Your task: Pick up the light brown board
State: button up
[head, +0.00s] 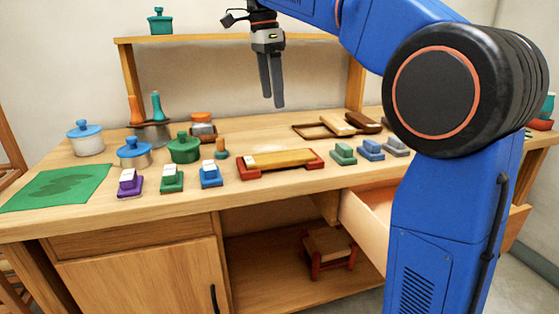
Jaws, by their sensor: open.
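A light brown board (336,124) lies at the back of the bench, at a brown tray, beside a dark brown piece (362,122). A yellow-brown board (284,158) rests across a red holder (247,170) near the bench's front middle. I cannot tell for certain which of the two is the task's board. My gripper (273,101) hangs in the air above the bench, fingers pointing down, open and empty. It is apart from both boards and appears left of the tray in the picture.
Several small coloured blocks stand on both sides of the red holder, including a green one (344,154). Lidded pots, such as the green pot (184,149), stand at left. A shelf (205,39) spans the back. An open drawer (365,220) juts out below the bench.

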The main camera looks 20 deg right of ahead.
aim_at(279, 156)
jog(key=f, duration=0.5)
jog(key=d+f, duration=0.1)
jog(key=f, duration=1.1)
jog(key=shift+d+f, duration=0.15)
jog(key=shift+d, duration=0.25)
jog(key=c, duration=1.3)
